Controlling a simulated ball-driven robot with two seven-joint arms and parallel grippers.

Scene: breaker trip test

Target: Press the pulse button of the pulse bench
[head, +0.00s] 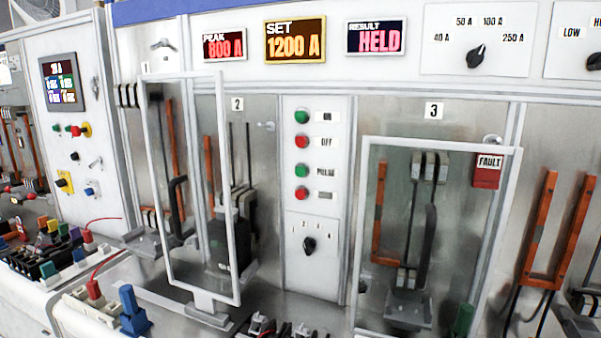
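The pulse bench's front panel (318,225) stands in the middle of the view. A column of round buttons runs down it. From the top there is a green ON button (302,117), a red OFF button (302,142), a green PULSE button (302,171) and a red button (302,193) with an unreadable label. The PULSE button is unobstructed. Displays above read PEAK 800 A (223,46), SET 1200 A (295,41) and RESULT HELD (376,37). Neither of my grippers shows in this view.
Two clear framed doors, the left one (234,190) and the right one (361,200), flank the button panel. A numbered rotary knob (309,245) sits below the buttons. A red FAULT tag (487,171) hangs at bay 3. Coloured terminals and a blue block (132,312) crowd the lower left.

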